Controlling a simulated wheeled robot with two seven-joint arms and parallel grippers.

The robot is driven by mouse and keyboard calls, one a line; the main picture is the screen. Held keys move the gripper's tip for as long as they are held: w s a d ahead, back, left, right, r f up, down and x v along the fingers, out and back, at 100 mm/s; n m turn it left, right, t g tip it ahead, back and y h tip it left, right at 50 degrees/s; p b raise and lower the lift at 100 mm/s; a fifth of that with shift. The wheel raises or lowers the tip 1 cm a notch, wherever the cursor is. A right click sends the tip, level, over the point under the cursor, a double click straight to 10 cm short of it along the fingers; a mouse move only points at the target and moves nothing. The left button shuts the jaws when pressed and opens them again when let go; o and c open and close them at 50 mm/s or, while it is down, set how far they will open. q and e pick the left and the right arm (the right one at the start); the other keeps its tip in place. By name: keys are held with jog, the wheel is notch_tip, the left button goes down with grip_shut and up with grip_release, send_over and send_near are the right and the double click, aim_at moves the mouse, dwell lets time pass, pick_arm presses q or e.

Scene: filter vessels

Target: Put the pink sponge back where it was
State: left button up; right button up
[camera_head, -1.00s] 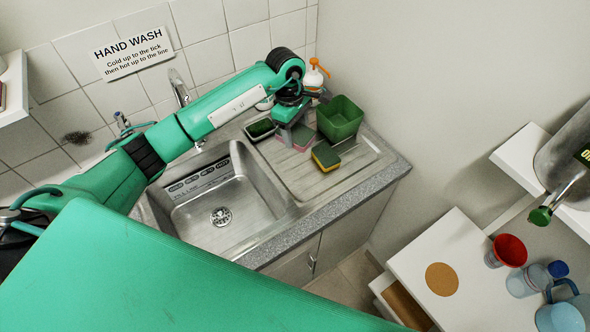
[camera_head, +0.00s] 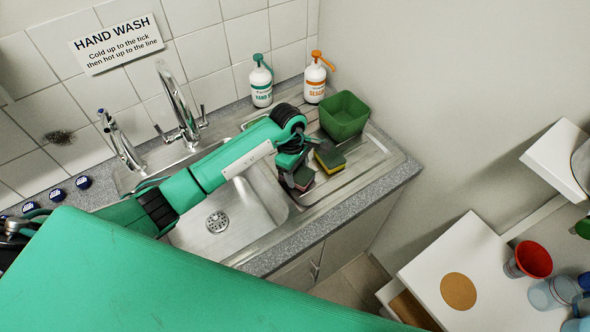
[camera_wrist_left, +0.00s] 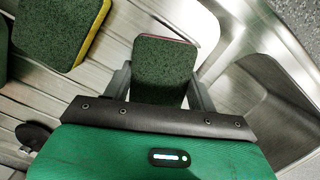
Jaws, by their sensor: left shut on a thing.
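The pink sponge (camera_head: 304,187), with a dark green scouring top, is between the fingers of my left gripper (camera_head: 298,178), which is shut on it. In the left wrist view the sponge's green top (camera_wrist_left: 163,62) shows between the two fingers, with a thin pink edge. It is over the drainboard (camera_head: 352,166) beside the sink basin (camera_head: 243,215). I cannot tell whether it touches the metal. A yellow sponge (camera_head: 329,157) with a green top lies close by on the drainboard; it also shows in the left wrist view (camera_wrist_left: 60,30). My right gripper is not in view.
A green tub (camera_head: 343,118) stands at the drainboard's back right. Two pump bottles, one green-topped (camera_head: 261,84) and one orange-topped (camera_head: 315,80), stand by the wall. A tall tap (camera_head: 180,105) rises behind the basin.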

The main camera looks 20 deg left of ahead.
pick_arm(q)
jog(key=shift+w+a+f, duration=0.15)
jog(key=shift+w+f, duration=0.05)
jog(key=shift+f, duration=0.05)
jog(key=shift+s+r, duration=0.1)
jog(key=shift+s, duration=0.15)
jog(key=o, duration=0.9)
jog(key=shift+o, duration=1.1)
jog(key=shift+f, duration=0.2)
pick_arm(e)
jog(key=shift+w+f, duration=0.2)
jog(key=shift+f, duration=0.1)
pick_arm(q)
jog(key=shift+r, duration=0.1)
